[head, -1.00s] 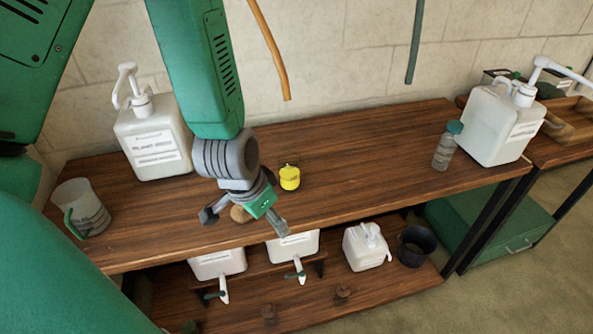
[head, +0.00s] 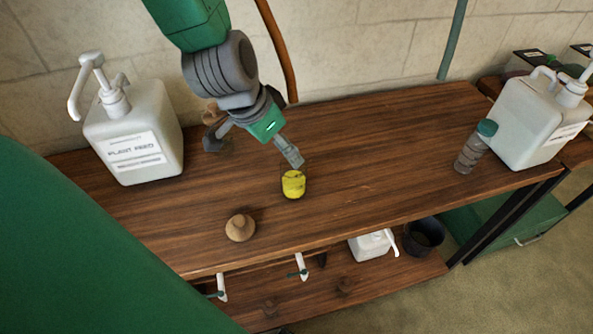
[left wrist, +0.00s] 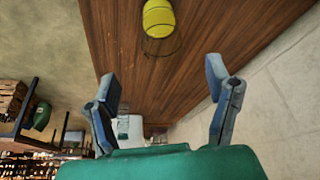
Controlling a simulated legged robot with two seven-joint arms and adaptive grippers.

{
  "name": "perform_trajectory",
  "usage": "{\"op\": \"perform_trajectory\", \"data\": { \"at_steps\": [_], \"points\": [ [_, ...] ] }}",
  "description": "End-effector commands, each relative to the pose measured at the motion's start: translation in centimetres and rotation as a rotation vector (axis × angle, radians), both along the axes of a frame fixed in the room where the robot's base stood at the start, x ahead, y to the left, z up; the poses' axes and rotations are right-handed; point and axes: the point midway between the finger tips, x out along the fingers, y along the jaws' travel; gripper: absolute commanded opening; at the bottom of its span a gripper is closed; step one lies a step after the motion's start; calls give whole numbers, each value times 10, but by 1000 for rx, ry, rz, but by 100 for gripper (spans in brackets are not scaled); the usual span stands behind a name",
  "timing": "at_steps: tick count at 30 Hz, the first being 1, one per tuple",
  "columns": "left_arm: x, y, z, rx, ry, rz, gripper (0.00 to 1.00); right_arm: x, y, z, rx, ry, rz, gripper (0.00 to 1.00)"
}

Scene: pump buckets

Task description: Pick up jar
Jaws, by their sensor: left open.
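A small yellow jar-like object (head: 293,184) stands on the wooden table in the head view, just in front of my left gripper's right fingertip. It also shows at the top of the left wrist view (left wrist: 158,18), beyond the fingertips, with a thin dark outline beside it. A clear bottle with a teal cap (head: 475,147) stands upright at the right of the table. My left gripper (head: 252,148) is open and empty over the table's back half. Its two spread fingers show in the left wrist view (left wrist: 162,82). My right gripper is not in view.
A white pump jug marked PLANT FEED (head: 133,135) stands at the left, another white jug (head: 530,120) at the right. A wooden knob (head: 240,228) lies near the table's front edge. The wooden table (head: 385,170) is clear between the yellow object and the capped bottle.

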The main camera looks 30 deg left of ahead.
Motion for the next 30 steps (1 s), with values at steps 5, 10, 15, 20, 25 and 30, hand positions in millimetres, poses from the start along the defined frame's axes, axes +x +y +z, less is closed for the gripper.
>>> {"op": "perform_trajectory", "data": {
  "at_steps": [5, 10, 15, 20, 25, 30],
  "points": [
    [10, -1, -30, -3, 6, 4, 72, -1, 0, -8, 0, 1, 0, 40],
    [23, -5, -61, -2, 6, 3, 72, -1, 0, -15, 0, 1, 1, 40],
    [30, -8, -76, 1, 2, 2, 72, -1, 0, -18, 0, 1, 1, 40],
    [33, -9, -86, -1, 3, 2, 72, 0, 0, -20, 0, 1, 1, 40],
    [42, -12, -113, -3, 5, 4, 72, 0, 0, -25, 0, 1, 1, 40],
    [49, -13, -126, -1, 2, 4, 72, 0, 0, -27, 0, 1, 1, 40]
  ]
}}
